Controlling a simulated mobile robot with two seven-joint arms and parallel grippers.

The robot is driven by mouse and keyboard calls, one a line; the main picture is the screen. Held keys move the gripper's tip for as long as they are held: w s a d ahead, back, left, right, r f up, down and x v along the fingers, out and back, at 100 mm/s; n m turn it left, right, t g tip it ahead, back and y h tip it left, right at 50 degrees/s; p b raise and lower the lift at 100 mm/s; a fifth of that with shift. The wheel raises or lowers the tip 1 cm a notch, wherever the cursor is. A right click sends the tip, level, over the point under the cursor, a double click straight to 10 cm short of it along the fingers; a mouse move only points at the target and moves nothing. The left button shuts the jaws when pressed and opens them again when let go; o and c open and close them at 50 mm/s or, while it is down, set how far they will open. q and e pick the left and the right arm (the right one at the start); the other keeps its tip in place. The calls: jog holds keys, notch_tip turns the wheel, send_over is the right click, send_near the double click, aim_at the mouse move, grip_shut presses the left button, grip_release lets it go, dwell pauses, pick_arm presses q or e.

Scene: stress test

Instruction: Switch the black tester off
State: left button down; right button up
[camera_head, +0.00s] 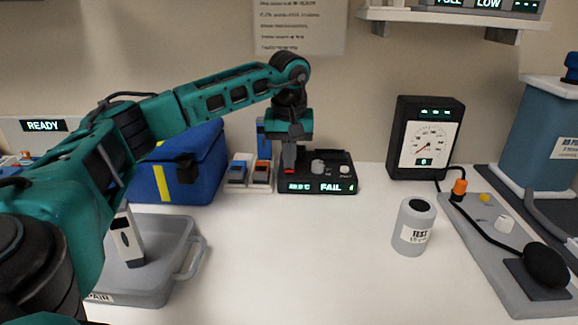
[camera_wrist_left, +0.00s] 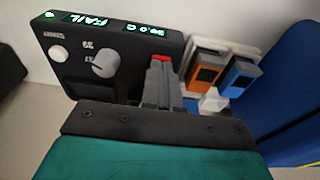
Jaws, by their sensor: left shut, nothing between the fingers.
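The black tester (camera_head: 325,184) stands at the back middle of the table. Its displays are lit, one reads FAIL, and a small green light glows. A grey knob (camera_head: 318,167) and a white button (camera_head: 345,169) are on its top. A red switch (camera_wrist_left: 160,58) is at the end with the number display; the fingers partly cover it. My left gripper (camera_head: 289,168) points down at this red switch, shut and empty. In the left wrist view, its fingertips (camera_wrist_left: 161,68) are right at the switch; I cannot tell whether they touch. My right gripper is not in view.
Orange and blue devices (camera_head: 262,172) in white holders stand close left of the tester, beside a blue case (camera_head: 190,165). A black gauge (camera_head: 425,137), a grey TEST canister (camera_head: 412,228) and a grey panel (camera_head: 505,240) are right. The middle table is clear.

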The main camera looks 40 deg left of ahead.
pick_arm(q)
jog(key=shift+f, duration=0.25)
jog(key=shift+r, duration=0.1)
jog(key=shift+r+p, duration=0.9)
jog(key=shift+p, duration=0.1)
jog(key=shift+r+p, duration=1)
jog(key=shift+p, duration=0.05)
notch_tip(320, 180, up, 2)
jog(key=shift+p, duration=1.05)
jog(key=shift+r+p, duration=0.6)
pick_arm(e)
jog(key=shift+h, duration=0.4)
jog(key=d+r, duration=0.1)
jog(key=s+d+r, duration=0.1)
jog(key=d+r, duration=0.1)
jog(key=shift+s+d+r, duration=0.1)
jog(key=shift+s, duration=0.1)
